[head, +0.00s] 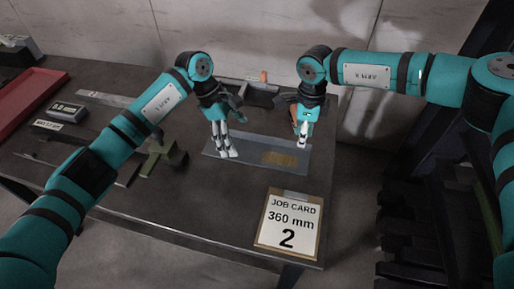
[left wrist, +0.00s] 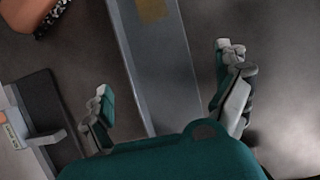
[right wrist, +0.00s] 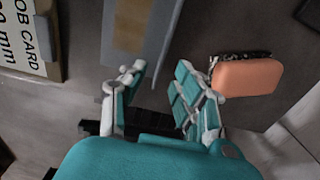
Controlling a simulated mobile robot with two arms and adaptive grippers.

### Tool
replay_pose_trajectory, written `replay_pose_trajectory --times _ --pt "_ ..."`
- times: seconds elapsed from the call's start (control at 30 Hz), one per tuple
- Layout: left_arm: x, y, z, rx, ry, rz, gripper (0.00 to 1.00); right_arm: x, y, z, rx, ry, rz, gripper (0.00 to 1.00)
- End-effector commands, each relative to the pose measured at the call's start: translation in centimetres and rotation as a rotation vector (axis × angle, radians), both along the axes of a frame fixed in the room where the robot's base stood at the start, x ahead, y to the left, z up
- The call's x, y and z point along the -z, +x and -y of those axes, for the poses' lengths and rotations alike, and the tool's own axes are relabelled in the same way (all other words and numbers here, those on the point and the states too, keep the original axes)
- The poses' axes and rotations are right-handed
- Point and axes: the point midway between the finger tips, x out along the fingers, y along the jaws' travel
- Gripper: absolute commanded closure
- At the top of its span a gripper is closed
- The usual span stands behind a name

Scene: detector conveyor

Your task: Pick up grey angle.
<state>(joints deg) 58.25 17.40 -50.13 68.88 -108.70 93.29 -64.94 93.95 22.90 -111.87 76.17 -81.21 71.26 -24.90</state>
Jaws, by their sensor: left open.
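The grey angle (head: 250,147) is a long flat strip lying on the dark table, with a tan patch near its right end. My left gripper (head: 226,152) is open over its left part. In the left wrist view the angle (left wrist: 163,70) runs between the two spread fingers, with no visible contact. My right gripper (head: 302,144) is at the angle's right end. In the right wrist view its fingers (right wrist: 160,70) are apart, and one overlaps the end of the angle (right wrist: 157,25). I cannot tell whether it touches.
A job card (head: 288,224) reading "360 mm 2" lies at the front right. An orange-topped block (right wrist: 247,77) lies near the right gripper. A green-brown tool (head: 163,155) and a red tray (head: 28,98) are left.

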Motion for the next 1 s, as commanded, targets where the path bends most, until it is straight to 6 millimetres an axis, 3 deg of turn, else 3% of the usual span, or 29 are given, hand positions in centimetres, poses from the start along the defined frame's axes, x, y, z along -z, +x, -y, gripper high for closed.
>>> replay_pose_trajectory --times 0.1,0.3,0.67,0.9,1.0 --pt "1.7 -0.2 0.7 0.001 -0.001 -0.002 0.00 1.9 -0.1 0.0 -0.001 0.000 -0.002 0.69" --pt "3.2 -0.4 1.3 0.000 0.000 -0.001 0.00 3.5 0.0 0.0 0.000 0.000 -0.001 0.69" --pt "3.5 -0.4 1.4 0.001 0.000 0.000 0.01 3.7 0.0 0.0 0.000 0.000 0.000 0.71" --pt "3.5 -0.4 1.4 0.000 0.000 0.000 0.33 3.7 0.0 0.0 0.000 0.000 0.000 1.00" --pt "3.5 -0.4 1.4 0.001 0.000 0.000 0.46 3.7 0.0 0.0 0.000 0.000 0.001 1.00"
